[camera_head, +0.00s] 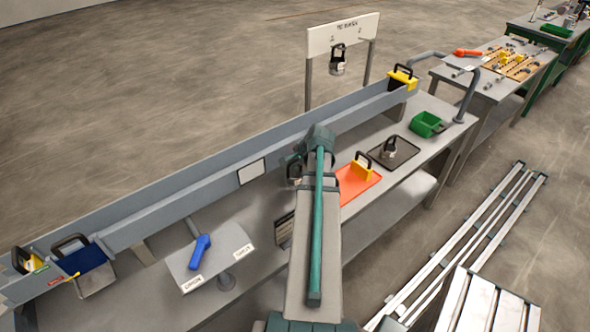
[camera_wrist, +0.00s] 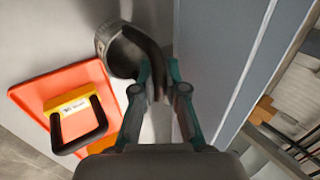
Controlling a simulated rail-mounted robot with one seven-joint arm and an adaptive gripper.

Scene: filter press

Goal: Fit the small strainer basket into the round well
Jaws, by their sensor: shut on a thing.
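The small strainer basket (camera_wrist: 115,53) is a grey, round cup with a thick black bail handle (camera_wrist: 150,48). In the wrist view it is at upper centre, and my gripper (camera_wrist: 159,82) has its teal fingers shut on the handle. In the head view the basket (camera_head: 294,171) is partly hidden beside my arm, above the bench near the long grey trough. Whether it touches the bench is unclear. I cannot make out the round well in either view.
An orange tray (camera_head: 350,190) with a yellow, black-handled block lies right of my arm. Beyond are a dark tray (camera_head: 408,158) with another basket and a green bin (camera_head: 427,123). The grey trough (camera_head: 140,212) runs along the bench. A blue-handled valve (camera_head: 200,250) stands left; a rack holds a hanging basket (camera_head: 337,66).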

